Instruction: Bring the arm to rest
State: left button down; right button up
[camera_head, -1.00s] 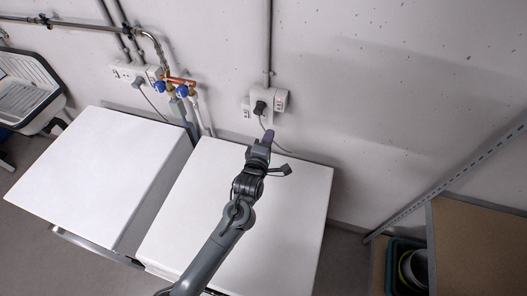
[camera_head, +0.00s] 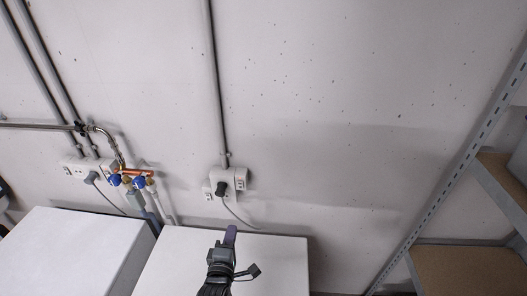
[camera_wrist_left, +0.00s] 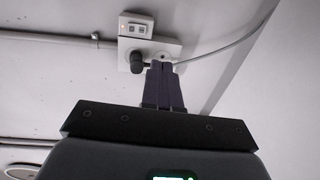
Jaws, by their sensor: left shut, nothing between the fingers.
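My left gripper (camera_head: 230,236) is low in the head view, over the white top of the right frontloader (camera_head: 180,262). Its fingers are together with nothing between them. In the left wrist view the shut fingers (camera_wrist_left: 162,72) point toward a wall socket with a black plug (camera_wrist_left: 135,62). I cannot tell how far they are from the wall. The left frontloader (camera_head: 70,250) stands beside the right one, with a dark gap between them. Both machines are cut off by the lower edge of the head view. My right gripper does not show.
The socket box (camera_head: 228,183) with its plug and cable is on the wall behind the right machine. Pipes and blue-handled valves (camera_head: 126,181) are left of it. A metal shelf with brown boards (camera_head: 465,270) stands at the right. The wall between is bare.

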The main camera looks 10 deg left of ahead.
pick_arm(q)
jog(key=s+a+f+m+g+h+p, duration=0.1)
jog(key=s+a+f+m+g+p, duration=0.15)
jog(key=s, duration=0.55)
jog(key=s+a+f+m+g+h+p, duration=0.1)
jog(key=s+f+m+g+p, duration=0.15)
jog(key=s, duration=0.55)
jog(key=s+r+m+g, duration=0.1)
jog(key=s+m+g, duration=0.7)
jog(key=s+m, duration=0.7)
jog(key=shift+s+d+r+m, duration=0.15)
jog(key=shift+s+r+m, duration=0.1)
jog(key=shift+m, duration=0.15)
